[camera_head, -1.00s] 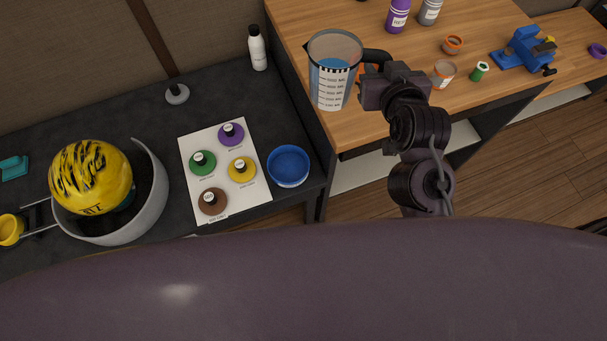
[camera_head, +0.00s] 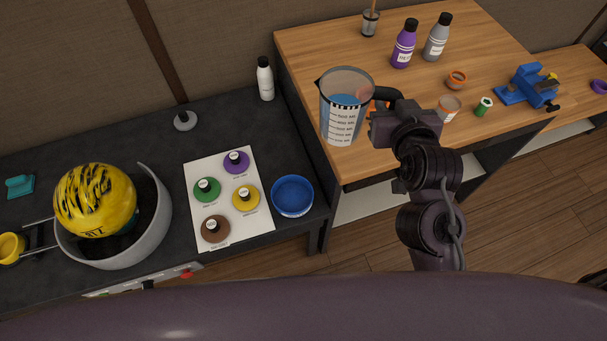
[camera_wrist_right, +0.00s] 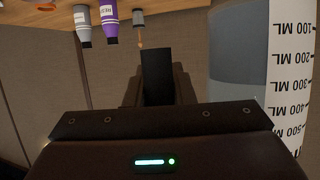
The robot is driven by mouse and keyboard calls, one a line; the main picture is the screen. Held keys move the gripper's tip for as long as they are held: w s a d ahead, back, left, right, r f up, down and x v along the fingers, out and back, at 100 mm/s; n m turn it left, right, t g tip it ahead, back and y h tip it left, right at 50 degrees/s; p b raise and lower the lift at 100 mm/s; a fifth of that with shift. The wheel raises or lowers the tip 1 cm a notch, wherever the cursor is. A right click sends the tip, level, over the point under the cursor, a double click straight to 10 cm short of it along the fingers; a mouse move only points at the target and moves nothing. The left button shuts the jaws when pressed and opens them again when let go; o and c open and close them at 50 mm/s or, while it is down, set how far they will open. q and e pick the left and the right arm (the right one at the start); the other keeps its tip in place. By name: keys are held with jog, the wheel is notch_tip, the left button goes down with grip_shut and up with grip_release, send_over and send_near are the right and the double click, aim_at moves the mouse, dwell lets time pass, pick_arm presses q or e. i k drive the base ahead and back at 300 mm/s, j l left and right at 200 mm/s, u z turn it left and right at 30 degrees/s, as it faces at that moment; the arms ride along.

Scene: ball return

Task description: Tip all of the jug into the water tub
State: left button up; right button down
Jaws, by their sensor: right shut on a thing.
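The clear jug (camera_head: 341,119) with a white millilitre scale and blue liquid inside stands about upright over the left front part of the wooden table. I cannot tell whether its base touches the wood. My right gripper (camera_head: 378,117) is at its right side, shut on its dark handle. In the right wrist view the jug wall and scale (camera_wrist_right: 288,80) fill the right side, beside my gripper (camera_wrist_right: 158,75). A round blue tub (camera_head: 292,196), apparently the water tub, sits on the dark bench, below and left of the jug. My left gripper is out of view.
The wooden table (camera_head: 300,45) holds a purple bottle (camera_head: 403,45), a grey bottle (camera_head: 437,38), small cups and a blue vise (camera_head: 530,87). Left of the tub lie a white card (camera_head: 227,228) with coloured discs and a grey bowl (camera_head: 155,230) with a yellow ball (camera_head: 95,200).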

aim_at(292, 196)
jog(key=u, duration=0.55)
jog(key=l+u, duration=0.7)
jog(key=u, duration=0.2)
jog(key=k+l+u, duration=0.2)
jog(key=u, duration=0.25)
jog(key=k+l+u, duration=0.1)
jog(key=k+l, duration=0.2)
jog(key=l, duration=0.2)
jog(key=k+l+u, duration=0.1)
jog(key=k+l, duration=0.15)
jog(key=l, duration=0.25)
jog(key=k+l+u, duration=0.15)
jog(key=k+l, duration=0.2)
jog(key=i+j, duration=0.4)
